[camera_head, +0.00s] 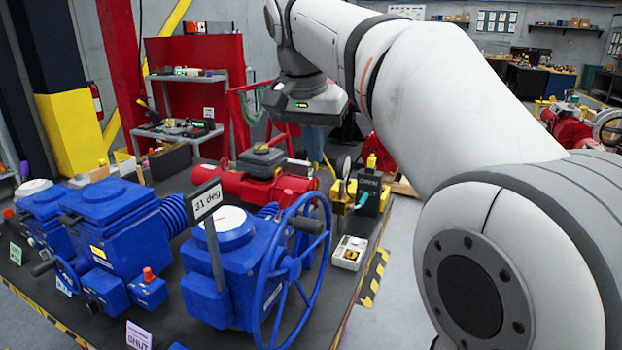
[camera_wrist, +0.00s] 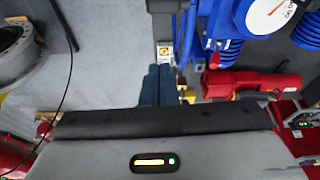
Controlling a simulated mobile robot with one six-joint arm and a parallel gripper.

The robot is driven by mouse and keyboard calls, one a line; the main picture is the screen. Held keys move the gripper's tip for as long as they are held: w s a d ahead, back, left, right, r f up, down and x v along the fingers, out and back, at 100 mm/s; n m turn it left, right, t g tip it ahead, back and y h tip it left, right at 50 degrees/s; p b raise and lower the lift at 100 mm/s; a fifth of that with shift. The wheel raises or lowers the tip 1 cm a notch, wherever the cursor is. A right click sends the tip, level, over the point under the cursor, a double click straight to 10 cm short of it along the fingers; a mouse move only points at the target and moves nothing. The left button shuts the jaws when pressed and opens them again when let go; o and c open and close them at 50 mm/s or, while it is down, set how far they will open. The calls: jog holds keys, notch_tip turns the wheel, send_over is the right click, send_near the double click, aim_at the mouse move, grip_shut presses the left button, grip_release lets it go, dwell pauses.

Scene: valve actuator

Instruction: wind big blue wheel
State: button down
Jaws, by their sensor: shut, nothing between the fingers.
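The big blue wheel (camera_head: 289,266) stands upright on the right side of a blue actuator body (camera_head: 230,265) in the head view. A dark handle (camera_head: 307,225) sticks out near its upper rim. A sign reading "31 deg" (camera_head: 207,201) stands before the actuator's white dial (camera_head: 229,222). In the wrist view, the wheel (camera_wrist: 188,38) appears nearly edge-on at top, left of the dial (camera_wrist: 268,14). My gripper (camera_head: 314,150) points down, above and behind the wheel, apart from it. Its blue-grey fingers (camera_wrist: 158,85) are together and empty.
Another blue actuator (camera_head: 115,235) stands left on the dark bench. A red actuator (camera_head: 262,186) lies behind the wheel. A small control box (camera_head: 349,252) sits right of the wheel near the bench's striped edge (camera_head: 374,277).

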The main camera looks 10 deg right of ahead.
aim_at(291, 224)
jog(key=s+a+f+n+t+h, duration=0.1)
jog(key=s+a+f+n, duration=0.1)
jog(key=s+a+n, duration=0.5)
jog(key=s+a+f+n, duration=0.2)
jog(key=s+n, duration=0.1)
jog(key=n, duration=0.7)
jog(key=w+d+f, duration=0.1)
jog(key=w+f, duration=0.1)
jog(key=f, duration=0.1)
jog(key=w+d+f+p, duration=0.1)
jog(key=w+f, duration=0.1)
jog(key=f, duration=0.1)
jog(key=w+d+f+p, duration=0.1)
jog(key=w+d+f, duration=0.1)
jog(key=f, duration=0.1)
jog(key=shift+w+d, duration=0.3)
jog(key=shift+w, duration=0.05)
jog(key=shift+w+a+r, duration=0.1)
jog(key=shift+a, duration=0.05)
